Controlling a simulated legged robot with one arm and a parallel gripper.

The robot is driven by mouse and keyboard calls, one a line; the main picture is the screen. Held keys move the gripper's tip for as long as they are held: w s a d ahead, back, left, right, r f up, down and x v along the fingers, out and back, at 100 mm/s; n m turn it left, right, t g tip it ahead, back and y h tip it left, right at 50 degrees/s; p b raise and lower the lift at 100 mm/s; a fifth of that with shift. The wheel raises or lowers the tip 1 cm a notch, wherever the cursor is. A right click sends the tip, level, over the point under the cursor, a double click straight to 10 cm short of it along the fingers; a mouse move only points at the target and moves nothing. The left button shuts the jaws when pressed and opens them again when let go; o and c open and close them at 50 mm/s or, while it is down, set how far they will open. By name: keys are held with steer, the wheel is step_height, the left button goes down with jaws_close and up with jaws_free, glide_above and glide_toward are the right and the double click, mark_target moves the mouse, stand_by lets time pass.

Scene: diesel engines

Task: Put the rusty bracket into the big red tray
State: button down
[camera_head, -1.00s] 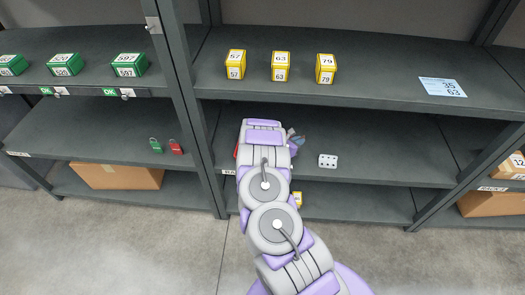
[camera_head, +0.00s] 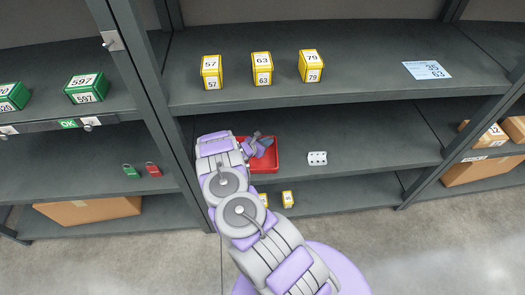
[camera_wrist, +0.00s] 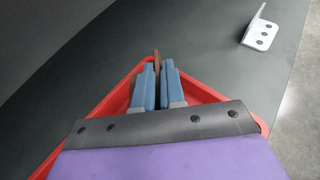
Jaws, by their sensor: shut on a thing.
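The rusty bracket (camera_wrist: 156,60) shows only as a thin brown strip between the fingertips in the wrist view; most of it is hidden. My gripper (camera_wrist: 159,70) is shut on it with its blue-grey fingers. In the head view my gripper (camera_head: 262,142) is over the big red tray (camera_head: 274,163), which sits on the middle shelf, partly covered by my arm. The tray's rim (camera_wrist: 203,89) also shows around and beneath the fingers in the wrist view. I cannot tell how high the bracket is above the tray floor.
A white bracket with holes (camera_head: 317,158) lies on the middle shelf right of the tray; it also shows in the wrist view (camera_wrist: 260,34). The upper shelf (camera_head: 350,85) overhangs, holding yellow boxes (camera_head: 262,68). A post (camera_head: 150,100) stands left.

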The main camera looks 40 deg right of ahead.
steer(key=shift+w+f, duration=0.1)
steer(key=shift+f, duration=0.55)
steer(key=shift+a+f, duration=0.35)
steer(key=shift+f, duration=0.15)
steer(key=f, duration=0.1)
steer(key=f+b, duration=0.1)
steer(key=f, duration=0.1)
steer(key=shift+a, duration=0.3)
steer(key=shift+d, duration=0.3)
steer(key=c, duration=1.3)
jaws_free()
steer(key=shift+d, duration=0.15)
steer(key=shift+o, duration=0.4)
steer(key=shift+v, duration=0.8)
steer(key=p+v, duration=0.2)
steer(key=v, duration=0.9)
steer(key=shift+f, duration=0.15)
steer(key=shift+d, duration=0.1)
